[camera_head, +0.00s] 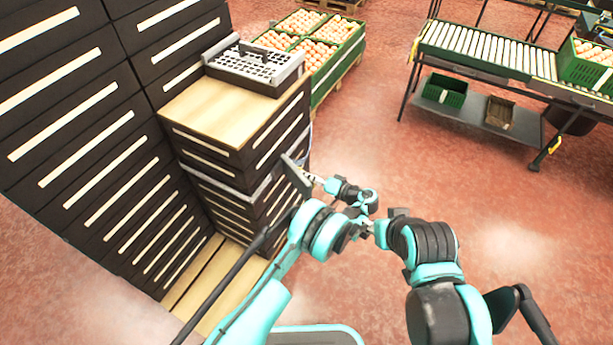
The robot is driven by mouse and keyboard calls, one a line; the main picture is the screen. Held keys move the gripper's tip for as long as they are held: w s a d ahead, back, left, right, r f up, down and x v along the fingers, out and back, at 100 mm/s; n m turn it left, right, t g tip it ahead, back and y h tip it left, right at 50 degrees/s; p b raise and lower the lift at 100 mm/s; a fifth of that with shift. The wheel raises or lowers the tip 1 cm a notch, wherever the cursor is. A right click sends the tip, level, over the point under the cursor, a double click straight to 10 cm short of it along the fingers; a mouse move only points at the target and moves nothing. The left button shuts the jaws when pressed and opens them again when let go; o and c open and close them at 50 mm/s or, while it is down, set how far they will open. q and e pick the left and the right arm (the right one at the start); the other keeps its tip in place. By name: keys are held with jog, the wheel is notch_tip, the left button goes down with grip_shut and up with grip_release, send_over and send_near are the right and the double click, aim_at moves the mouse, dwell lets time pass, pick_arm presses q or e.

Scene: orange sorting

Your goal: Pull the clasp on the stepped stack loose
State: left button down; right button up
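The stepped stack of dark crates with cream slats stands left of centre, with a wooden top (215,108) on its lower step. A pale grey band runs around this stack below the top crate. A flat dark grey piece (297,175), which may be the clasp, stands out at the stack's right side. My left gripper (313,180) seems to be right beside it, at the end of the teal wrist links; its fingers are too small to tell open from shut. My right arm (430,250) comes in from the lower right; its gripper cannot be made out where the arms overlap.
A grey slotted tray (258,66) lies on the wooden top. Taller dark crate columns (75,120) rise at left. Green crates of oranges (340,58) stand behind the stack. A roller conveyor (490,47) is at upper right. The red floor between is clear.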

pick_arm(q)
jog(key=shift+w+f, duration=0.1)
jog(key=shift+a, duration=0.1)
jog(key=c, duration=1.8)
grip_release()
jog(key=shift+c, duration=0.2)
notch_tip(320, 180, up, 9)
jog(key=shift+f, duration=0.2)
jog(key=shift+r, duration=0.75)
